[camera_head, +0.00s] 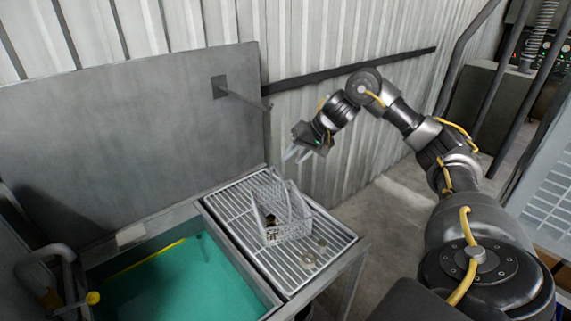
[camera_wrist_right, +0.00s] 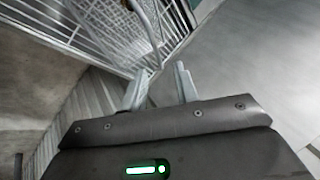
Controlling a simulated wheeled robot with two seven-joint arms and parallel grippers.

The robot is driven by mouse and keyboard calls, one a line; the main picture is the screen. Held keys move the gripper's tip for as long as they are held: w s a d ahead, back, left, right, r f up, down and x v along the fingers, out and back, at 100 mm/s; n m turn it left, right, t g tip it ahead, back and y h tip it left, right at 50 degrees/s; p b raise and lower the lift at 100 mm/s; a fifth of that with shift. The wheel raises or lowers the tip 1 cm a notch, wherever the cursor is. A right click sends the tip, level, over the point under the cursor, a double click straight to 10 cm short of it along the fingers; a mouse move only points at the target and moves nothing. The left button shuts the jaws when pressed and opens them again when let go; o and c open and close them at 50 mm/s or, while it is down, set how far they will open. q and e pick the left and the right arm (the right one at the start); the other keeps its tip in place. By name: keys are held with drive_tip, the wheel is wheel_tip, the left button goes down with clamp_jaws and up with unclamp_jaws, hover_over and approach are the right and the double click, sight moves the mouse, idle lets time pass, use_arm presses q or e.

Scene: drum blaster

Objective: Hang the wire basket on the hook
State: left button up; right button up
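The wire basket (camera_head: 287,232) is a light grey mesh basket with a raised handle or back, standing on the slatted rack. Something small and dark lies in it. Its wire rim also shows at the top of the right wrist view (camera_wrist_right: 152,30). The hook (camera_head: 240,97) is a dark rod sticking out from a square plate on the grey back panel, with nothing hanging on it. My right gripper (camera_head: 296,154) is open and empty, above and behind the basket and right of the hook. In the right wrist view its fingers (camera_wrist_right: 158,85) are apart. My left gripper is not in view.
The slatted metal rack (camera_head: 228,220) sits beside a basin of teal liquid (camera_head: 185,280). Small round parts (camera_head: 308,259) lie on the rack in front of the basket. A grey panel (camera_head: 110,135) and corrugated wall (camera_head: 330,35) stand behind. A curved pipe (camera_head: 62,255) is at left.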

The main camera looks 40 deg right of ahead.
drive_tip(key=shift+v, duration=1.5)
drive_tip(key=shift+w, duration=0.1)
